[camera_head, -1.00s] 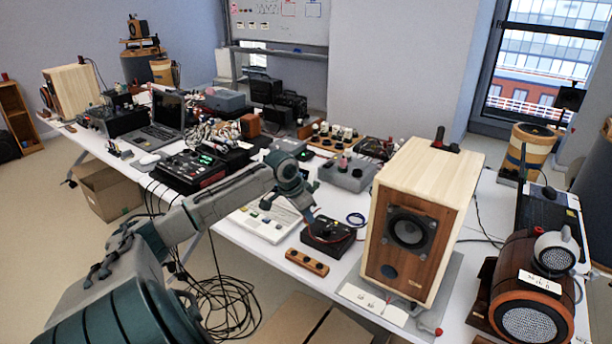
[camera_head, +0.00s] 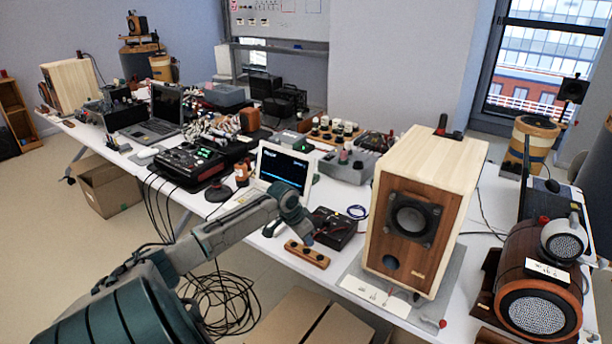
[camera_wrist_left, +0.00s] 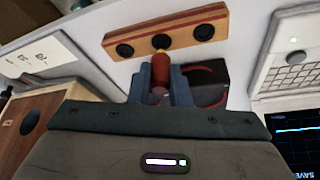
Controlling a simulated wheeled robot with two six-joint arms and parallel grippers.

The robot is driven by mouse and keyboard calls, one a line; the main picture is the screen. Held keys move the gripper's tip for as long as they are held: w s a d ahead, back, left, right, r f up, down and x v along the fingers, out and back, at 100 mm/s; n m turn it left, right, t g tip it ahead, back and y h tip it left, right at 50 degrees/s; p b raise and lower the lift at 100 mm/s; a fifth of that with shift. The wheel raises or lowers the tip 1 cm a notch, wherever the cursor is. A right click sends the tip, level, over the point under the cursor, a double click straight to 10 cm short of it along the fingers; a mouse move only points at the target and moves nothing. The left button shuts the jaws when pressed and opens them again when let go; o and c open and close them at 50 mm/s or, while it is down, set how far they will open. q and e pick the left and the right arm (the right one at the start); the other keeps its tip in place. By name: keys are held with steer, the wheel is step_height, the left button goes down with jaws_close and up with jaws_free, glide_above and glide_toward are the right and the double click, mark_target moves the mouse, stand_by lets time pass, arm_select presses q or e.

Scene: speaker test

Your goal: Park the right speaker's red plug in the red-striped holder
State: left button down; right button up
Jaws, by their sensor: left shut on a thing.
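My left gripper (camera_head: 306,236) is just above the wooden holder (camera_head: 307,254) at the table's front edge. In the left wrist view it (camera_wrist_left: 160,90) is shut on a red plug (camera_wrist_left: 160,72) with a yellowish tip. The holder (camera_wrist_left: 180,28) has a red stripe along its edge and a row of three dark holes. The plug's tip overlaps the middle hole; I cannot tell whether it is inside. The right speaker (camera_head: 423,215), a pale wooden box with a dark cone, stands right of the holder. My right gripper is out of view.
A black box (camera_head: 335,224) sits just behind the holder. A white device with a lit screen (camera_head: 284,169) stands behind my arm. A label card (camera_head: 374,296) lies before the speaker. Loose cables hang below the table's front edge, above cardboard boxes (camera_head: 285,318).

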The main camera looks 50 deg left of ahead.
arm_select(q)
steer(key=shift+f, duration=0.15)
stand_by(0.5)
steer(key=shift+f+p, duration=0.1)
steer(key=shift+p, duration=0.3)
stand_by(0.4)
steer(key=shift+p, duration=0.4)
stand_by(0.5)
steer(key=shift+p, duration=0.45)
steer(key=shift+f+b, duration=0.4)
steer(key=shift+f, duration=0.55)
